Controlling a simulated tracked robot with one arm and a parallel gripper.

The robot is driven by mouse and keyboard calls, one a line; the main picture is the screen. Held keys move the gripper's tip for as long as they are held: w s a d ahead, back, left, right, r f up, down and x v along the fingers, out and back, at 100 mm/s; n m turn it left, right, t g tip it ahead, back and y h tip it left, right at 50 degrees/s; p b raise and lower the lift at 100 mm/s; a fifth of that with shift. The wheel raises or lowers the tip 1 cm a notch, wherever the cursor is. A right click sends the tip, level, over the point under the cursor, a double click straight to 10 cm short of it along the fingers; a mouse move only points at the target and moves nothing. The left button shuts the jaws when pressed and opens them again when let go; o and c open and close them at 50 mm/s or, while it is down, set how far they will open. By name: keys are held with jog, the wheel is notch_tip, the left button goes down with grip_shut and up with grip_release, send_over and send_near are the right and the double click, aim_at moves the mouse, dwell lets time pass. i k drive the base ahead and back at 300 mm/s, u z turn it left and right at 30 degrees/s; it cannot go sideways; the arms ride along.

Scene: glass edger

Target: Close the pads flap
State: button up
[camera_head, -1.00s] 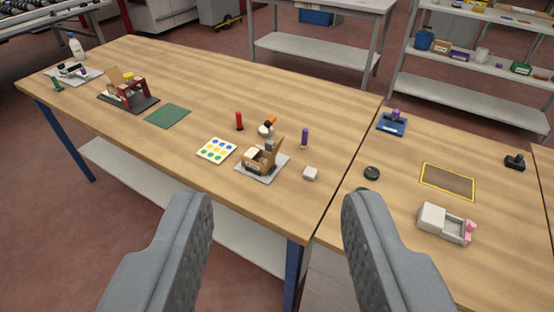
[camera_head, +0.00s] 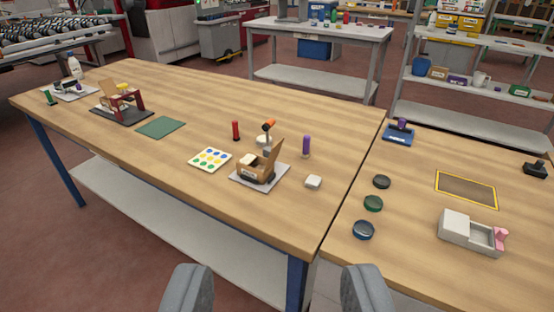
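A small tan box (camera_head: 253,173) stands on a light grey plate (camera_head: 236,179) near the front edge of the left table, right of centre. Its tan flap (camera_head: 273,156) stands up, tilted, so the box is open. A second tan box (camera_head: 109,102) with a raised flap sits at a dark red frame on a dark plate, far left. I cannot read a label on either box, so which one holds pads is unclear. My gripper (camera_head: 277,272) is open and empty, with its fingers wide apart at the bottom of the view, well short of both boxes.
A red cylinder (camera_head: 236,131), an orange-topped tool (camera_head: 267,132), a purple cylinder (camera_head: 306,146), a white block (camera_head: 313,182) and a dotted card (camera_head: 210,159) surround the nearer box. The right table holds round discs (camera_head: 373,203) and a white drawer box (camera_head: 454,226).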

aim_at(275, 151)
jog(key=u, duration=0.55)
jog(key=i, duration=1.35)
jog(key=z, duration=0.45)
